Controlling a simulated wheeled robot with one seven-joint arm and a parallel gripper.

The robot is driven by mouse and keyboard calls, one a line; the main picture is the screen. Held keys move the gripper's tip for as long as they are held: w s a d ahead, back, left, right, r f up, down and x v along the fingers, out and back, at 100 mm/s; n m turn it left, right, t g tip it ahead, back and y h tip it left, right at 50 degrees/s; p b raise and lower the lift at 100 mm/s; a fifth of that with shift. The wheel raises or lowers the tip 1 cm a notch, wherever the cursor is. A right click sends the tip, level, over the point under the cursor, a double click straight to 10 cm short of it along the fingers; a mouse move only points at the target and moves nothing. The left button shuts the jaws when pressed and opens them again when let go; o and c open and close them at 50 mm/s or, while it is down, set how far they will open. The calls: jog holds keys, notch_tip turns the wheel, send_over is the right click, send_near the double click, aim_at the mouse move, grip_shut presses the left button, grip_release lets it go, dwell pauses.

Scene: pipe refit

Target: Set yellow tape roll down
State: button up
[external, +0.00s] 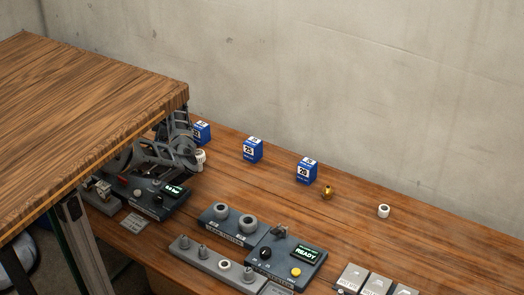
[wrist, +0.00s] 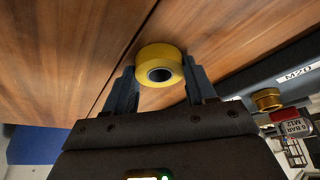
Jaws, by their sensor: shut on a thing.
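The yellow tape roll (wrist: 152,58) sits between my gripper's two fingers in the wrist view, its dark central hole facing the camera. My gripper (wrist: 162,84) is shut on it, one finger on each side. Brown wood planks lie behind the roll; I cannot tell whether it touches them. In the external view my arm (external: 172,147) is at the left of the lower bench, partly hidden by the raised wooden top. The yellow roll cannot be made out there.
Blue boxes (external: 253,150) stand along the wall side of the bench (external: 345,230). A brass fitting (external: 327,192) and a white ring (external: 383,211) lie right of them. A console reading READY (external: 290,257) and grey fitting trays stand in front. The raised wooden top (external: 85,95) overhangs the left.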

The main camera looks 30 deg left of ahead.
jog(key=shift+f, duration=0.2)
jog(key=o, duration=1)
jog(key=shift+r, duration=0.1)
jog(key=b+v, duration=0.1)
jog(key=v, duration=1.1)
jog(key=shift+r, duration=0.15)
